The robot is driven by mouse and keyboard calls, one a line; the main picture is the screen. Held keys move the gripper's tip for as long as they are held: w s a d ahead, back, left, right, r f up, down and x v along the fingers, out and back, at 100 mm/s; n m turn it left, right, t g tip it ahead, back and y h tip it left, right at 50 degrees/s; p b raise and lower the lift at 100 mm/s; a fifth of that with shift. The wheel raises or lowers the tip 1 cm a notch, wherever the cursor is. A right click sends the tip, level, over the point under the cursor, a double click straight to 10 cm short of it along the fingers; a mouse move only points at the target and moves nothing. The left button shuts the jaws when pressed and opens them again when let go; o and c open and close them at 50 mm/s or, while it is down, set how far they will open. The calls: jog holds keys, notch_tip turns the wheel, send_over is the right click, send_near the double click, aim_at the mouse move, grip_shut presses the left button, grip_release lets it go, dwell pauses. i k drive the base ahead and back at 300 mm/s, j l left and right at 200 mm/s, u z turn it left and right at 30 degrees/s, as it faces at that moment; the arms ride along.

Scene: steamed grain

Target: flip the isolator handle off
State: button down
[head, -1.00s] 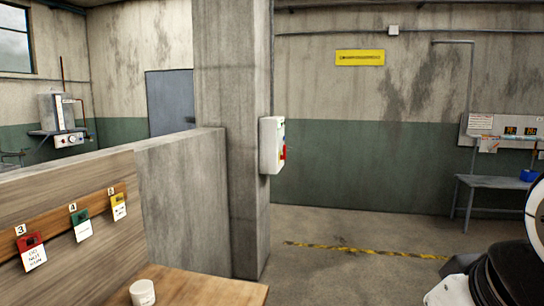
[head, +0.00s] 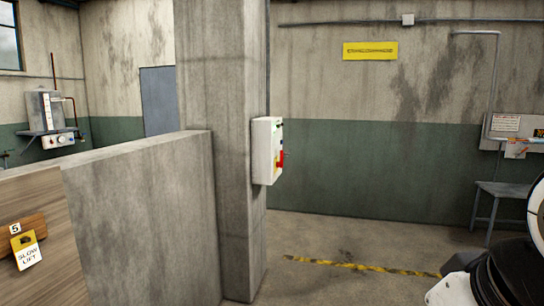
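A white isolator box (head: 266,150) is mounted on the right-hand side of the concrete pillar (head: 222,120). Its front faces right and shows only at a steep angle. A red handle (head: 281,159) sticks out from that front; its exact position cannot be told from here. My gripper is not in view. Only a black and white part of my own body shows at the lower right edge, well apart from the box.
A low concrete wall (head: 140,215) runs up to the pillar on the left. A wooden board with a yellow tag (head: 25,250) is at the lower left. Yellow-black floor tape (head: 360,267) crosses open floor right of the pillar. A grey bench (head: 500,190) stands far right.

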aim_at(279, 164)
jog(key=i+l, duration=0.3)
jog(key=i, duration=0.25)
jog(key=i+l, duration=0.3)
jog(key=i, duration=0.2)
jog(key=i+l, duration=0.35)
jog(key=i, duration=0.2)
jog(key=i+l+u, duration=0.1)
jog(key=i+l, duration=0.2)
jog(key=i, duration=0.2)
jog(key=i+l, duration=0.35)
jog(key=i, duration=0.2)
